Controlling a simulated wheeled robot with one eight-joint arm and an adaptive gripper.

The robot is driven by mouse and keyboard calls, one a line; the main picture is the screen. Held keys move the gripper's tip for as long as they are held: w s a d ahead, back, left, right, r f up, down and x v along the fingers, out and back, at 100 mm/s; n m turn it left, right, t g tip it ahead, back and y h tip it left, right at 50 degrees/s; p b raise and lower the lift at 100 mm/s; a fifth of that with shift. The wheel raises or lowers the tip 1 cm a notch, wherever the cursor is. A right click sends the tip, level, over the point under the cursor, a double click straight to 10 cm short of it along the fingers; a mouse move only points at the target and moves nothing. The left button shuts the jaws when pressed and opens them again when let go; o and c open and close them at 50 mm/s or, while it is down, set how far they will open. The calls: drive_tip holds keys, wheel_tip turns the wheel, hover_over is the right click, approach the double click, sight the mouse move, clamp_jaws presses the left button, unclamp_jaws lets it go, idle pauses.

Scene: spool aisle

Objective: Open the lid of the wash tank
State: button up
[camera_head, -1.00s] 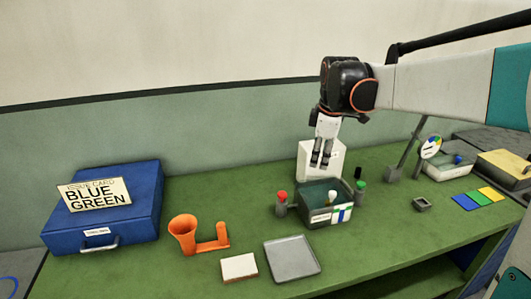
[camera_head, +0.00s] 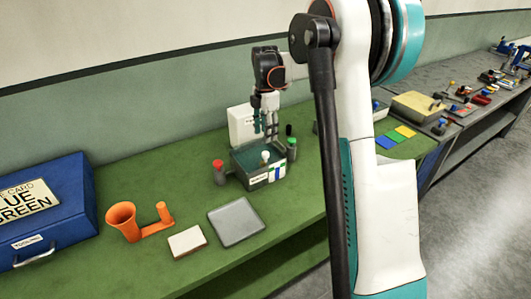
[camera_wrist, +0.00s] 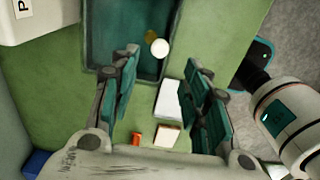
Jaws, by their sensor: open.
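The wash tank (camera_head: 262,180) appears to be the dark grey-green box with labels on its front, on the green bench. A small white round-topped piece (camera_head: 265,157) shows at its top. In the wrist view the tank (camera_wrist: 92,42) has a dark rim around a teal area, with the white round piece (camera_wrist: 159,48) over it. I cannot tell whether the teal area is a lid or the inside. My gripper (camera_head: 264,136) points down above the tank's back part, open and empty. Its fingers also show in the wrist view (camera_wrist: 160,66), apart, with the white piece between their tips.
A white box (camera_head: 241,126) stands close behind the tank. A red-topped bottle (camera_head: 219,174) and a green-topped bottle (camera_head: 291,146) flank it. A grey tray (camera_head: 236,222), a pale block (camera_head: 187,241), an orange holder (camera_head: 136,224) and a blue case (camera_head: 45,205) lie left.

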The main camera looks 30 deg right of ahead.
sight(266, 152)
wheel_tip(266, 152, down, 9)
drive_tip(key=shift+f+b, duration=0.1)
drive_tip(key=shift+b, duration=1)
clamp_jaws()
